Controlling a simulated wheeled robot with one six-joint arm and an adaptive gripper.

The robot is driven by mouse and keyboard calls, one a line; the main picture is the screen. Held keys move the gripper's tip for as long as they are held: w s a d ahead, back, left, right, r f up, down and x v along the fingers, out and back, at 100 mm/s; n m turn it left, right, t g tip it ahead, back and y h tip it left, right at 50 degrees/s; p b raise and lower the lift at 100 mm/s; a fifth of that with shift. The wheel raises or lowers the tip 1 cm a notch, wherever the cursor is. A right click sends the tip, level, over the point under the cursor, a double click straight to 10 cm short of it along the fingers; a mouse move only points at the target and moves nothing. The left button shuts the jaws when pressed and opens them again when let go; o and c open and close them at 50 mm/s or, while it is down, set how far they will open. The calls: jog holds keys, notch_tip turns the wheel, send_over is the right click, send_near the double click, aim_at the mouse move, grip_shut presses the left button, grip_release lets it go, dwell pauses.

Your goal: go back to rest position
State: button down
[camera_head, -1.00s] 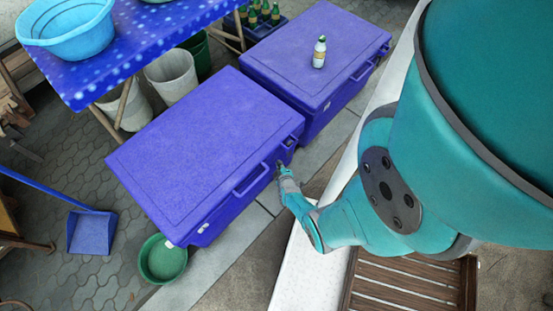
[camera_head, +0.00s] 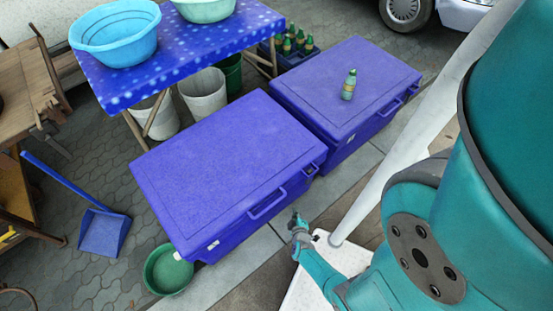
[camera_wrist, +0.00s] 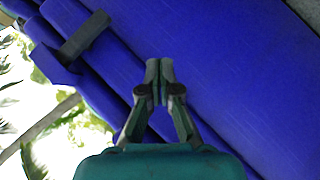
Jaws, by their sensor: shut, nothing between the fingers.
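My gripper (camera_head: 297,222) is in front of the nearer blue cooler box (camera_head: 220,165), beside its front edge and right of its handle. In the wrist view my gripper (camera_wrist: 159,70) has its fingers together with nothing between them. The box's blue wall (camera_wrist: 240,80) fills much of the wrist view behind the fingers. In the head view the gripper is small, and whether it touches the box cannot be told.
A second blue cooler box (camera_head: 340,85) carries a small bottle (camera_head: 349,84). A blue spotted table (camera_head: 190,50) holds basins. A green bowl (camera_head: 167,271) and a blue dustpan (camera_head: 103,233) lie on the paving. A pale pole (camera_head: 405,155) stands near my arm.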

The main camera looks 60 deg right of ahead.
jog(key=s+a+r+t+y, duration=0.2)
jog(key=a+r+t, duration=0.1)
jog(key=a+r, duration=0.65)
jog(key=s+a+r+t+y, duration=0.2)
jog(key=a+r+t+y, duration=0.15)
jog(key=a+r, duration=0.65)
jog(key=s+a+r+y, duration=0.1)
jog(key=a+r, duration=0.1)
jog(key=r, duration=0.9)
jog(key=s+a+r+t+y, duration=0.1)
jog(key=s+a+r+y, duration=0.1)
jog(key=r, duration=0.8)
jog(key=s+a+r+t+y, duration=0.1)
jog(key=a+r+y, duration=0.1)
jog(key=r, duration=0.9)
jog(key=shift+s+a+r+n, duration=0.3)
jog(key=shift+s+a+n, duration=0.05)
jog(key=shift+s+n, duration=0.05)
